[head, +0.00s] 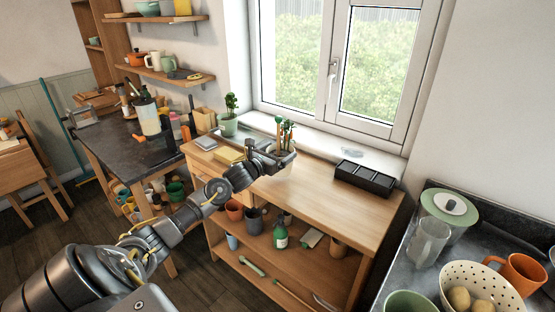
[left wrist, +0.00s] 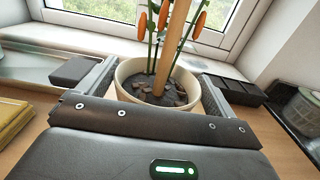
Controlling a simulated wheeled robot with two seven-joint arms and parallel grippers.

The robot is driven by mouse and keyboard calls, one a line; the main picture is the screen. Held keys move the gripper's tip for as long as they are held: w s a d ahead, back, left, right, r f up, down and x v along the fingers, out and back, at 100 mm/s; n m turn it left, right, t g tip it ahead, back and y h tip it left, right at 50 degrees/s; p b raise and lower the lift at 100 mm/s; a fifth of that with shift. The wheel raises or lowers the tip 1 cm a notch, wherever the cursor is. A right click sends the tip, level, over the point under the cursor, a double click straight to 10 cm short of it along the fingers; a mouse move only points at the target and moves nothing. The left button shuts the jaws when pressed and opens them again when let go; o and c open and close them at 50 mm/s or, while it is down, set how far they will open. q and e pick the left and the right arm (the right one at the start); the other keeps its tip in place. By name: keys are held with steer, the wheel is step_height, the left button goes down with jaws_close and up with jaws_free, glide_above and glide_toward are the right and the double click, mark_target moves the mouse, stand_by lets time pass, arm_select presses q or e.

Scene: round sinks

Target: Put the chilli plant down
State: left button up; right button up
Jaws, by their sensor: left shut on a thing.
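The chilli plant (head: 286,134) has green stems, orange-red chillies and a stake. It stands upright in a cream pot of dark soil with brown chips, and the pot also shows in the left wrist view (left wrist: 127,72). My left gripper (head: 280,157) is shut on the pot, with one finger on each side of it. The pot is over the back part of the wooden bench (head: 330,200), near the window sill. I cannot tell whether its base touches the bench top, because the gripper hides it. My right gripper is not in view.
A black divided tray (head: 364,180) stands right of the plant. The bench top in front and to the right is clear. The window sill (head: 310,137) runs behind.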

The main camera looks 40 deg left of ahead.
arm_select(q)
steer(key=shift+w+f, duration=0.15)
steer(key=shift+f, duration=0.05)
step_height(320, 180, down, 2)
steer(key=shift+a+f+p, duration=0.1)
steer(key=shift+p, duration=0.8)
steer(key=shift+f, duration=0.35)
steer(key=shift+f, duration=0.1)
steer(key=o, duration=1.4)
